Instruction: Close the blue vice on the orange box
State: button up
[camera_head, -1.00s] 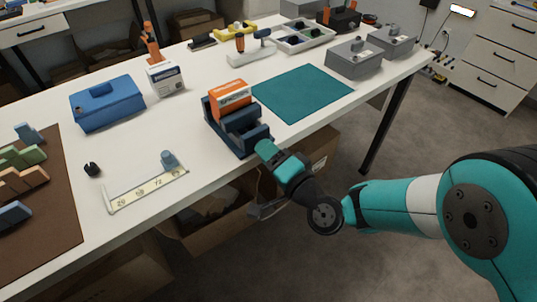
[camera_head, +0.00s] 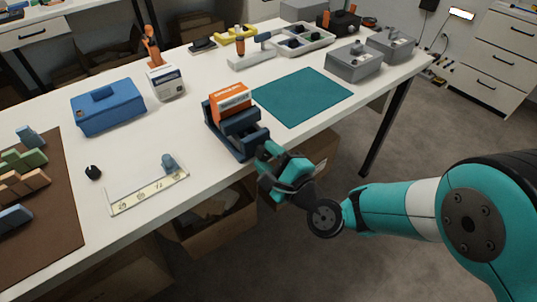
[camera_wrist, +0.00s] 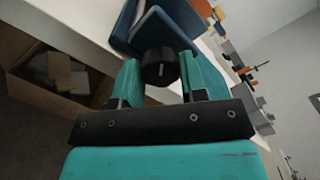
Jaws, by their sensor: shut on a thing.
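The blue vice (camera_head: 239,133) stands near the front edge of the white table. The orange box (camera_head: 230,98) sits upright between its jaws, at the back end; whether both jaws touch it I cannot tell. My gripper (camera_head: 264,158) is at the vice's front end, just past the table edge. In the wrist view, my gripper (camera_wrist: 160,76) is shut on the vice's dark round knob (camera_wrist: 159,66), with a teal finger on each side. The blue vice body (camera_wrist: 167,27) lies right behind the knob there, and the orange box is mostly hidden.
A teal mat (camera_head: 301,96) lies right of the vice. A blue case (camera_head: 108,108), a white-and-grey box (camera_head: 166,84) and a ruler-marked tray (camera_head: 149,191) stand to the left. Grey boxes (camera_head: 354,62) are at the right. An open carton (camera_head: 213,225) is below the table edge.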

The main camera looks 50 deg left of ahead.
jog(key=m, duration=0.3)
jog(key=shift+m, duration=0.4)
jog(key=m+p, duration=0.1)
jog(key=m, duration=0.3)
jog(key=shift+w+m, duration=0.1)
jog(key=shift+m, duration=0.2)
jog(key=m, duration=0.4)
jog(key=shift+p, duration=0.4)
jog(key=shift+m, duration=1.9)
jog(key=o, duration=0.9)
jog(key=shift+o, duration=0.2)
